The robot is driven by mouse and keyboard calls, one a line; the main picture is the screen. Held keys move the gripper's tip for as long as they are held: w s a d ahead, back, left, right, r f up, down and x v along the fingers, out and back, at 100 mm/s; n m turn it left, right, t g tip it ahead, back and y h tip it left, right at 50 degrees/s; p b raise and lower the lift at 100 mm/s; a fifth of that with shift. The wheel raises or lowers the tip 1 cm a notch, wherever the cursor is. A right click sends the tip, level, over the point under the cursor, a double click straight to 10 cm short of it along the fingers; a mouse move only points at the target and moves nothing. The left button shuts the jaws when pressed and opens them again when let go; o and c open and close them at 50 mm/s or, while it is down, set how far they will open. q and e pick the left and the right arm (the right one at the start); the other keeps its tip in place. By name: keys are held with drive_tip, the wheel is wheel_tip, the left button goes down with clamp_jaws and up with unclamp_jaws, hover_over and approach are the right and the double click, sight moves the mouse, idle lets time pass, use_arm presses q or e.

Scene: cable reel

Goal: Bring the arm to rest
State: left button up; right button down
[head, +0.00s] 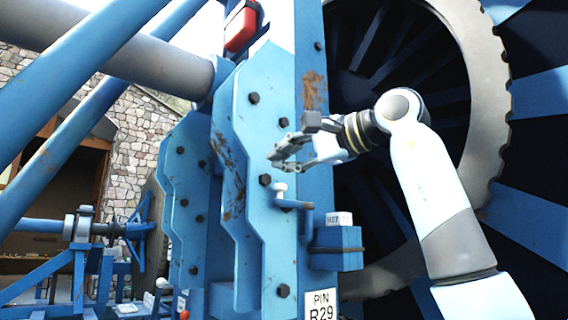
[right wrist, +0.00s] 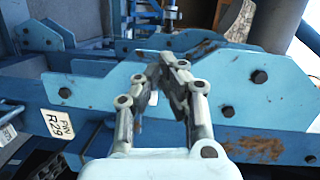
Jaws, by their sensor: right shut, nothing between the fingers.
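My right arm comes in from the lower right in the head view. Its gripper (head: 277,158) is in front of the blue bolted steel plate (head: 262,110), above a small pin with a pale head (head: 280,187) and a blue handle (head: 296,205). In the right wrist view the gripper's fingertips (right wrist: 168,62) are together with nothing between them. The blue plate (right wrist: 100,90) lies behind them there. I cannot tell whether the fingers touch the plate. My left gripper is not in either view.
A blue box (head: 338,247) and a white sign reading PIN R29 (head: 321,305) are on the frame below the gripper; the sign also shows in the right wrist view (right wrist: 57,124). A large reel with a grey rim (head: 490,90) stands behind my arm. Blue beams (head: 75,120) cross the left side.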

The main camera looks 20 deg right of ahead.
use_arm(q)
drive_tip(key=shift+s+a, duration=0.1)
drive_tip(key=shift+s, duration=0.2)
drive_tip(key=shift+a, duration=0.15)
